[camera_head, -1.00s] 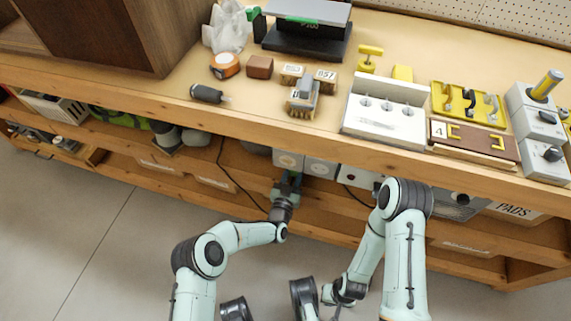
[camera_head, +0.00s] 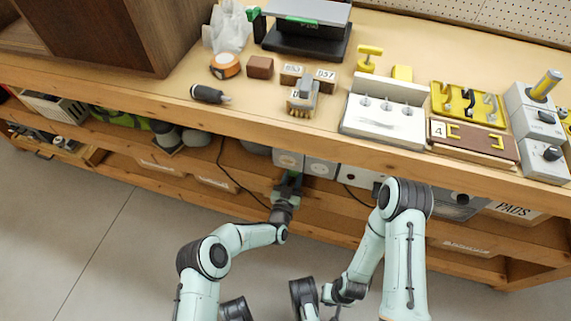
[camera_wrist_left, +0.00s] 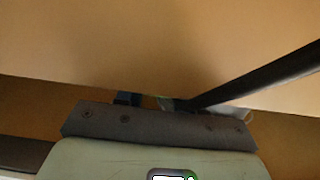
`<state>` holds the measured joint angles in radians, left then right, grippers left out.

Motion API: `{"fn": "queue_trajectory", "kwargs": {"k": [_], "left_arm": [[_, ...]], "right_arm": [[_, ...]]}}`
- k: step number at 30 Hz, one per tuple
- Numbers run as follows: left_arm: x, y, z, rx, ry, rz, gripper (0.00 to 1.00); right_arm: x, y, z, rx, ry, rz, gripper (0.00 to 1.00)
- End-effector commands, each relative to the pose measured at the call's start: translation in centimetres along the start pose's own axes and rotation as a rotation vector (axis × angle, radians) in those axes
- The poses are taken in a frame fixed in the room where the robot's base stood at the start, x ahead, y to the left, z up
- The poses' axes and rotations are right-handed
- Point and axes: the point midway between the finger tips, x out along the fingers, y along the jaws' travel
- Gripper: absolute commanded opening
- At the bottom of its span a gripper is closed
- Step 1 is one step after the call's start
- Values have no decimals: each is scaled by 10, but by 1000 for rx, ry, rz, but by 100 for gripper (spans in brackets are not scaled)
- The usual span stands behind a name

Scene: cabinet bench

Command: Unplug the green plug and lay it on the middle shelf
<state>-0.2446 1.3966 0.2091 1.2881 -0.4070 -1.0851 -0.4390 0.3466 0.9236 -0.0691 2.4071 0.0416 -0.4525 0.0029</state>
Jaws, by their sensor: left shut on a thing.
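My left gripper (camera_head: 289,183) is below the bench top's front edge, in front of the white socket boxes (camera_head: 288,159) on the shelf. It is shut on the green plug (camera_head: 292,175), of which only a little green shows between the fingers. I cannot tell whether the plug is still seated in a socket. My right gripper (camera_head: 336,312) hangs low at the bottom edge, too small to read.
A dark cable (camera_wrist_left: 260,78) runs close past the left gripper in the wrist view. The bench top edge (camera_head: 250,125) overhangs the shelf. Another white box (camera_head: 355,178) stands right of the gripper. The lower shelf (camera_head: 320,222) has bare wood below the gripper.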

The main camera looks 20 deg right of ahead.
Motion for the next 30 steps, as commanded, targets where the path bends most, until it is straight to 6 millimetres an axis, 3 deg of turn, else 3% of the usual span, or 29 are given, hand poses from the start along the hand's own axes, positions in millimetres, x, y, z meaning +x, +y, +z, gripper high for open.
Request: {"fn": "queue_trajectory", "kwargs": {"k": [1,9,10,12,13,18,19,21,30], "left_arm": [[-7,-2,18,-1,-42,0,0],[-7,-2,19,-1,-42,0,0],[-7,-2,19,-1,-42,0,40],[-7,-2,19,0,-41,0,63],[-7,-2,18,0,-41,0,67],[-6,-1,18,0,-40,1,64],[-6,-1,18,0,-39,1,73],[-6,-1,18,0,-39,2,82],[-6,0,16,0,-36,4,82]], "right_arm": [[0,0,0,0,0,0,0],[0,0,0,0,0,0,0],[0,0,0,0,0,0,0],[0,0,0,0,0,0,0],[0,0,0,0,0,0,0],[0,0,0,0,0,0,0],[0,0,0,0,0,0,0],[0,0,0,0,0,0,0],[0,1,1,1,-5,2,0]]}}
